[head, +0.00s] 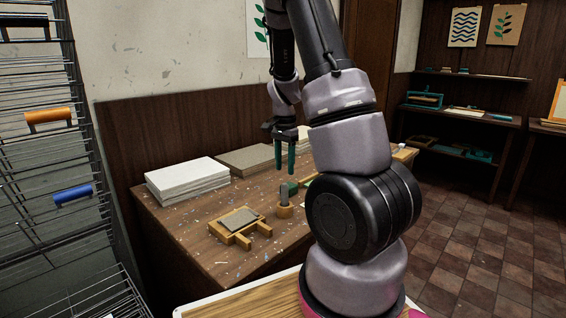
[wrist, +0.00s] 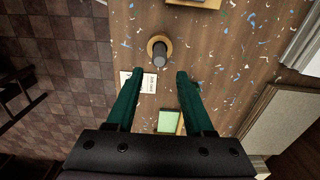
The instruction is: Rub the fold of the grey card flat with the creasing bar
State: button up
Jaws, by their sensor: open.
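The grey card (head: 241,218) lies on a wooden frame (head: 237,238) with two prongs, on the worktable. Its fold is too small to make out. A grey upright bar (head: 284,192), which looks like the creasing bar, stands in a round wooden holder (head: 284,210) to the right of the frame. In the wrist view the bar (wrist: 159,60) shows nearly end-on, beyond the fingertips. My gripper (head: 285,171) has dark green fingers, open and empty, above the table; its fingertips also show in the wrist view (wrist: 160,74). The gripper is apart from the bar.
A white paper stack (head: 187,180) and a grey stack (head: 246,160) lie at the table's back. A small printed card (wrist: 149,83) and a green block (wrist: 169,121) lie near the holder. A wire rack (head: 50,150) stands at the left.

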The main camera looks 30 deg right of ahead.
aim_at(285, 184)
notch_tip(285, 184, down, 8)
jog(key=shift+r, duration=0.3)
grip_shut()
jog(key=shift+r, duration=2.5)
jog(key=shift+c, duration=2)
grip_release()
grip_shut()
